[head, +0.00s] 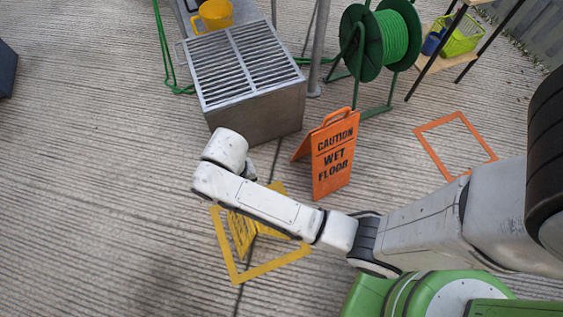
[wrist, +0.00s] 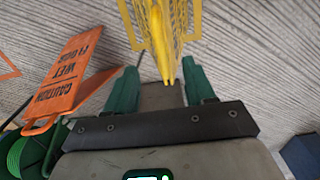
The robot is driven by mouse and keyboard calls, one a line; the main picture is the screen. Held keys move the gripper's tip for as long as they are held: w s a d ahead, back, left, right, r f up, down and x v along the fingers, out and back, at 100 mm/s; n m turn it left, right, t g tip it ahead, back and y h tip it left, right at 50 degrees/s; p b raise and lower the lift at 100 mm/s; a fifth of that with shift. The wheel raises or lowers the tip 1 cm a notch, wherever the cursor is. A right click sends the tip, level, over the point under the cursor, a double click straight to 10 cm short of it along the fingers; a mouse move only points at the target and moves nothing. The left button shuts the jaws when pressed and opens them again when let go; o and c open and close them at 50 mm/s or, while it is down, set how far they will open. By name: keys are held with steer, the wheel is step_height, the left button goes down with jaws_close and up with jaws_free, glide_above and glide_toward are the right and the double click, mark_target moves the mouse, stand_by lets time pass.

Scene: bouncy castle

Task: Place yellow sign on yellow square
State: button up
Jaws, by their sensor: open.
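The yellow sign (head: 240,236) stands on the floor, apparently inside the yellow square (head: 268,267), a painted outline. My arm covers much of both in the head view, so the fit at the far side cannot be told. In the wrist view the yellow sign (wrist: 160,32) is seen edge-on, with lines of the yellow square (wrist: 190,20) on both sides of it. My gripper (wrist: 160,70) is open, its green fingers apart on either side of the sign's near end, with gaps visible. The gripper is hidden in the head view.
An orange caution sign (head: 336,155) stands close beyond my arm, with an orange square (head: 430,127) to its right. A grey metal grated box (head: 255,115) and green hose reel (head: 366,45) stand farther back. The concrete floor at left is clear.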

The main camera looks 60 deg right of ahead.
steer(key=s+d+r+n, duration=0.3)
steer(key=s+d, duration=0.1)
steer(key=s, duration=0.4)
steer(key=s+d+r+n+t, duration=0.1)
steer(key=s+d+r+n, duration=0.2)
steer(key=s, duration=0.5)
steer(key=shift+s+d+r+n, duration=0.3)
steer(key=shift+d+r+n, duration=0.1)
steer(key=shift+r, duration=0.15)
